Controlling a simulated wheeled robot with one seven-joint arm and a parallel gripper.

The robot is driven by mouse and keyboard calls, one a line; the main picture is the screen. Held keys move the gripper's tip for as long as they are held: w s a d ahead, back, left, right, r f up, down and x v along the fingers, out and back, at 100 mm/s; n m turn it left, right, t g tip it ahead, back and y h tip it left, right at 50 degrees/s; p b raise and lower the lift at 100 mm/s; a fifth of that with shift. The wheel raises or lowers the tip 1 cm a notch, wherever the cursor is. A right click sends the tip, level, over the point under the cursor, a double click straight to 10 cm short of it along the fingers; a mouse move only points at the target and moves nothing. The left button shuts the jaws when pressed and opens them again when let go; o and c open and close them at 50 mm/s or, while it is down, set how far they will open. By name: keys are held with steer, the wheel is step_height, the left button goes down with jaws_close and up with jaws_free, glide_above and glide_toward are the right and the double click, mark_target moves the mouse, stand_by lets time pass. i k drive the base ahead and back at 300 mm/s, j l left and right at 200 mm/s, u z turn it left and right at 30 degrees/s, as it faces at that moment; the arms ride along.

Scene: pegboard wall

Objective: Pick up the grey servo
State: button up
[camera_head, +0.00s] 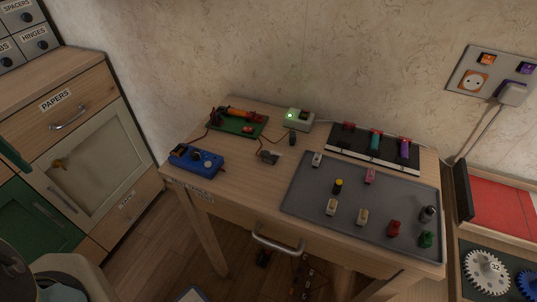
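A small dark grey block (269,157) with thin wires lies on the wooden table, between the blue box and the grey mat. It looks like the grey servo, but it is too small to be sure. A small pale grey-white piece (316,159) stands on the mat's far left part, and a dark grey cylinder (428,213) stands near its right edge. My gripper is not in view.
The table (233,178) also bears a blue box (196,160), a green board (238,124) and a lit switch box (298,119). The grey mat (300,190) holds several small coloured pieces. A black rack (345,148) stands behind it. A drawer handle (278,244) juts out in front.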

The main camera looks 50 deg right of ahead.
mark_target(266, 158)
steer(key=j+z, duration=0.2)
steer(key=z, duration=0.25)
steer(key=j+z, duration=0.2)
steer(key=z, duration=0.3)
